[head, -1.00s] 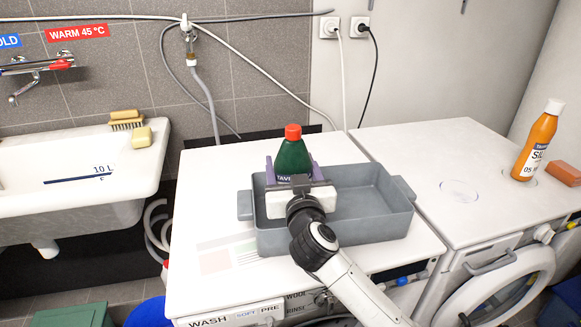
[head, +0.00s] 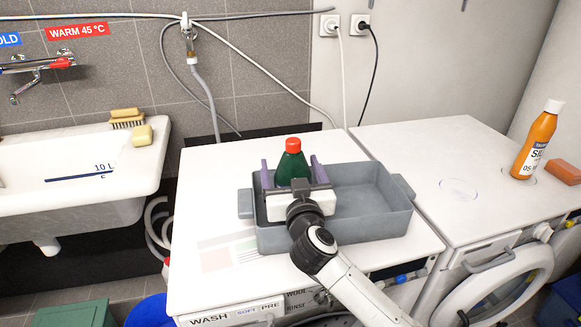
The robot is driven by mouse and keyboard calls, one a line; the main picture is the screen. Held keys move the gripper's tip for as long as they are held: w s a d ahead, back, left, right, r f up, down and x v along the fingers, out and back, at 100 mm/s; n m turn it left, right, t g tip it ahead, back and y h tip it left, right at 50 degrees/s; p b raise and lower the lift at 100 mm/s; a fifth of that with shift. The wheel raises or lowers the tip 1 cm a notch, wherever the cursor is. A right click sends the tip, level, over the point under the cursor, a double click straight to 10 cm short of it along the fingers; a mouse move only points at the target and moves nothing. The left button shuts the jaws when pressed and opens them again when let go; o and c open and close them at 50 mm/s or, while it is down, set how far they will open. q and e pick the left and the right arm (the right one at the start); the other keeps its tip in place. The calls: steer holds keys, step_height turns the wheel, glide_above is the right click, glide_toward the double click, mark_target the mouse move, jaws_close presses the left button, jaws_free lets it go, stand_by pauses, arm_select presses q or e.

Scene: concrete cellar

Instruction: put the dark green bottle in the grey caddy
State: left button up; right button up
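The dark green bottle (head: 291,167), with a red cap, stands upright at the left end of the grey caddy (head: 375,222). Its lower part is hidden behind my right gripper and the caddy's wall, so I cannot see its base. My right gripper (head: 291,172) reaches in from the front with one purple finger on each side of the bottle. The fingers look spread, with a small gap to the bottle. My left gripper is not in view.
The caddy sits on a white washing machine (head: 205,195). The caddy's right part is empty. An orange bottle (head: 535,145) and a brown block (head: 563,172) stand on the right machine. A sink (head: 75,180) with a brush (head: 127,119) and soap is at left.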

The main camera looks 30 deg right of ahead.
steer(key=r+v, duration=0.1)
steer(key=v, duration=1.1)
steer(key=shift+r, duration=0.15)
